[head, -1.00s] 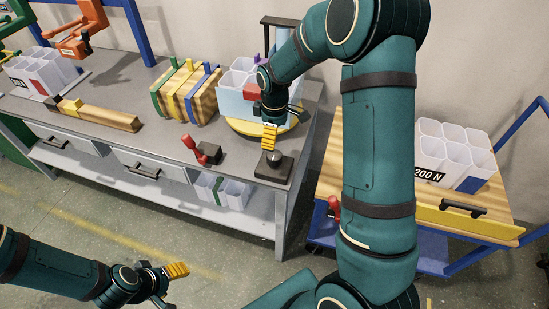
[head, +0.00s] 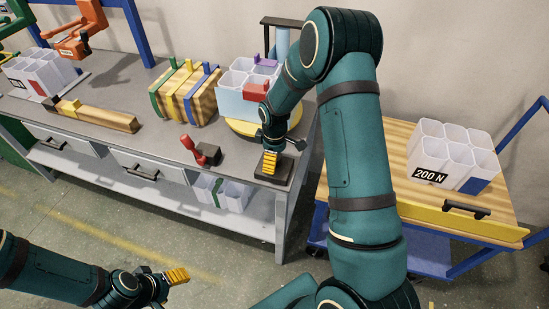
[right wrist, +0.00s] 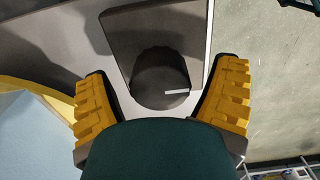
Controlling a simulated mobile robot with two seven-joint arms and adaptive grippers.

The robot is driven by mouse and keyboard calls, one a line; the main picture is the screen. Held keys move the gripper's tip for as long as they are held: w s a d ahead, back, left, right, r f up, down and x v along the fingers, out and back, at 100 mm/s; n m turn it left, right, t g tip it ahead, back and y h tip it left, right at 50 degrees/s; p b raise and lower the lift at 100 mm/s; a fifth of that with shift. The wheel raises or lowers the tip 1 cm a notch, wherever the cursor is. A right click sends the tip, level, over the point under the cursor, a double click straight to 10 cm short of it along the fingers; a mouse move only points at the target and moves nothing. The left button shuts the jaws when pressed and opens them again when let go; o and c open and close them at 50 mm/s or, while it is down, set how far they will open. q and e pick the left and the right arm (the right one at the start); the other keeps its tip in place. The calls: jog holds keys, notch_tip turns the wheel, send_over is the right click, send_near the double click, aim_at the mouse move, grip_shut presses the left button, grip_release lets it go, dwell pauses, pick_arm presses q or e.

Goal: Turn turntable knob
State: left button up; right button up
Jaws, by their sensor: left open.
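The turntable knob (right wrist: 158,76) is a dark round dial with a white line, on a dark square base plate (right wrist: 120,30). In the head view my right gripper (head: 271,162) hides the knob, and part of the base plate (head: 287,172) shows at the bench's right front corner. In the right wrist view my right gripper is open, one yellow finger on each side of the knob, with gaps visible. The yellow turntable (head: 236,126) lies behind, carrying a light-blue box (head: 232,102) of white bins. My left gripper (head: 178,276) is open and empty over the floor.
A red-handled clamp (head: 205,153) stands left of the knob. A striped wooden block (head: 186,95) and a wooden bar (head: 105,117) lie further left on the bench. A cart (head: 405,165) with white bins (head: 457,155) stands to the right.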

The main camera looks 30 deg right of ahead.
jog(key=c, duration=1.2)
jog(key=shift+m, duration=0.3)
jog(key=m, duration=0.9)
jog(key=shift+m, duration=0.3)
jog(key=o, duration=1.2)
